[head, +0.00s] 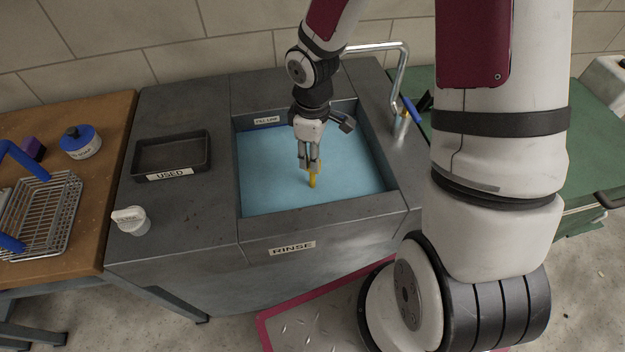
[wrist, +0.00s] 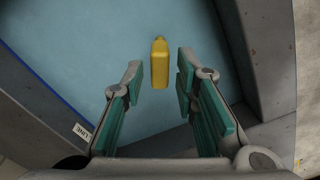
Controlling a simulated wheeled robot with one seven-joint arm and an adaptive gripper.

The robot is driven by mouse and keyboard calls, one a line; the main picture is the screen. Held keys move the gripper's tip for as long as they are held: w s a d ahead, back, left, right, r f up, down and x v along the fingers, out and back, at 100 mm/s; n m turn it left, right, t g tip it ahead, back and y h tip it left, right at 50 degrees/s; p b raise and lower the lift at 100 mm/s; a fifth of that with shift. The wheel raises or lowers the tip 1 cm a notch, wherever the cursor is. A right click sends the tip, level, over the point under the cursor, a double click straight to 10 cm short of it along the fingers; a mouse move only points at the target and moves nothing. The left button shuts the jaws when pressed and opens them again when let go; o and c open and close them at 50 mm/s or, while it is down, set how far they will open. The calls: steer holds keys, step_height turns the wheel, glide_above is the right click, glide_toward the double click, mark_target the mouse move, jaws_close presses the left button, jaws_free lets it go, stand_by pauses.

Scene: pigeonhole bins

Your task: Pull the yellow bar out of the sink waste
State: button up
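The yellow bar (head: 312,182) stands out of the blue surface inside the sink (head: 330,207), near its middle front. In the wrist view the yellow bar (wrist: 160,60) is seen nearly end to end, with its near end between my fingertips. My gripper (head: 310,164) points down over the bar. In the wrist view my gripper (wrist: 161,82) is open, with a gap on each side of the bar. The waste opening and the bar's lower end are hidden. I cannot tell how deep the fingers reach along the bar.
A tray marked USED (head: 172,174) and a white tub (head: 131,220) sit on the counter left of the sink. A bent metal tap (head: 400,75) rises at the right. A wire basket (head: 38,215) and a blue-lidded jar (head: 81,142) stand on the wooden bench. Sink walls surround my gripper.

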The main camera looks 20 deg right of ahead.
jaws_close()
steer(key=shift+r+p, duration=0.6)
steer(key=shift+r, duration=0.1)
steer(key=shift+r+p, duration=1.55)
steer(key=shift+r, duration=0.75)
